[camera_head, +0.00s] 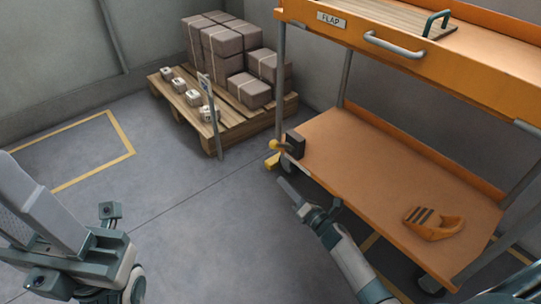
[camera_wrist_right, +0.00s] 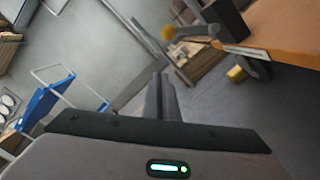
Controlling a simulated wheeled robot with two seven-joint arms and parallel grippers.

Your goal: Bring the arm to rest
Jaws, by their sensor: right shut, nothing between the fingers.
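My right gripper (camera_head: 285,186) reaches in from the bottom right, over the floor just left of the orange cart's lower shelf (camera_head: 350,150). Its fingers are together and empty, apart from the shelf in the picture. In the right wrist view my right gripper (camera_wrist_right: 161,80) shows its two fingers side by side with nothing between them. My left gripper is not in view.
A yellow-knobbed lever (camera_head: 274,145) sticks out at the cart's corner. An orange slotted piece (camera_head: 433,223) lies on the lower shelf. A pallet (camera_head: 215,140) with boxes stands behind. Floor left of the gripper is clear. The wrist view shows a blue-white rack (camera_wrist_right: 42,103).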

